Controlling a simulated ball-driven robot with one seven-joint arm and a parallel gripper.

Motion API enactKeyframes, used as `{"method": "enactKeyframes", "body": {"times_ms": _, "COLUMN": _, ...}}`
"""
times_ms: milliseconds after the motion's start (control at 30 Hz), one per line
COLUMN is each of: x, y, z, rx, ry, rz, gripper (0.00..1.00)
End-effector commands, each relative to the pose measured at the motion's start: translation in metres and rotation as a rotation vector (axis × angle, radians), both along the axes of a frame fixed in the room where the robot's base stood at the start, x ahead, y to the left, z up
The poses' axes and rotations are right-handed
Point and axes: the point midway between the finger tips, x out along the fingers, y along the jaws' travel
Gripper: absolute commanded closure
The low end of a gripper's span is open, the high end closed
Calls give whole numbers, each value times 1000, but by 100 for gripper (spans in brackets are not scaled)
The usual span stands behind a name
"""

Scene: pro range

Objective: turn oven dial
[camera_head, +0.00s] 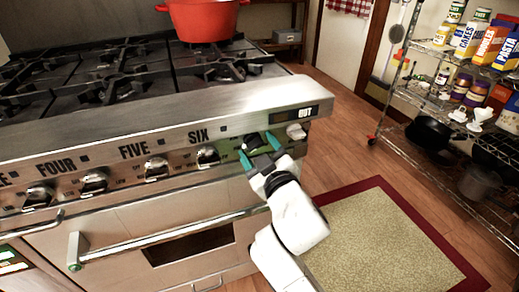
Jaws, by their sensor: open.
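The range's front panel (110,157) holds a row of metal dials. Dials sit beside the labels FOUR, FIVE (156,168) and SIX (208,156). A pale dial (296,131) sits at the panel's right end, below a small display (294,115). My gripper (259,150) is open, with teal fingertips spread in front of the panel between the SIX dial and the right-end dial. A dark shape (252,139) shows just behind the fingers; I cannot tell whether it is a dial or whether the fingers touch it.
The oven door handle (165,238) runs below the panel, close to my arm. A red pot (203,20) stands on the back burners. A tan mat (385,245) with a red border lies on the floor. Wire shelves (450,107) with food and pans stand at right.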

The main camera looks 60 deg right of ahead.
Motion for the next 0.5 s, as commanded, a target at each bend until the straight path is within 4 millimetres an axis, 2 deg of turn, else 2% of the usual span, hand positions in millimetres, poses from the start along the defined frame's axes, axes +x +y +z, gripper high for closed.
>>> {"method": "enactKeyframes", "body": {"times_ms": 167, "x": -10, "y": 7, "z": -1, "rx": 2, "ry": 1, "rz": 2, "gripper": 32}}
{"method": "enactKeyframes", "body": {"times_ms": 500, "x": -59, "y": 39, "z": -3, "rx": 2, "ry": 3, "rz": 0, "gripper": 32}}
